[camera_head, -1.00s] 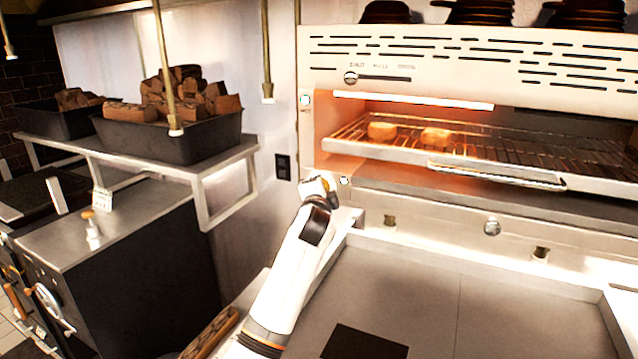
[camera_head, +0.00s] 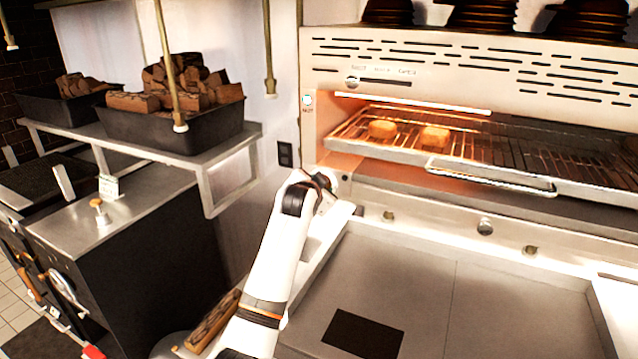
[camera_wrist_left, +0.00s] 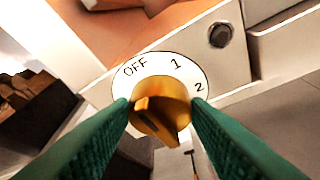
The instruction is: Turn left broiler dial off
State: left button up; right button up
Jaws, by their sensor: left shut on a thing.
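The left broiler dial is a brass knob (camera_wrist_left: 160,108) on a white plate marked OFF, 1 and 2 in the left wrist view. Its raised grip runs from upper left to lower right, and I cannot tell for certain which mark it points to. My left gripper (camera_wrist_left: 160,116) is shut on the knob, with a green finger on each side. In the head view my left gripper (camera_head: 328,188) is at the front panel's left end, hiding the dial. The broiler (camera_head: 460,75) glows orange inside at its left half. My right gripper is not in view.
Two pieces of bread (camera_head: 383,129) lie on the broiler's wire rack (camera_head: 490,160). A flat steel top (camera_head: 420,275) lies below the front panel. A shelf (camera_head: 235,158) with trays of firewood stands left of my arm. A round dark button (camera_wrist_left: 220,35) is beside the dial.

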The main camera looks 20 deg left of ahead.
pick_arm(q)
jog(key=shift+f, duration=0.1)
dwell(0.5)
jog(key=o, duration=1)
jog(key=shift+b+v, duration=1.95)
jog(key=shift+v, duration=4)
jog(key=shift+a, duration=0.1)
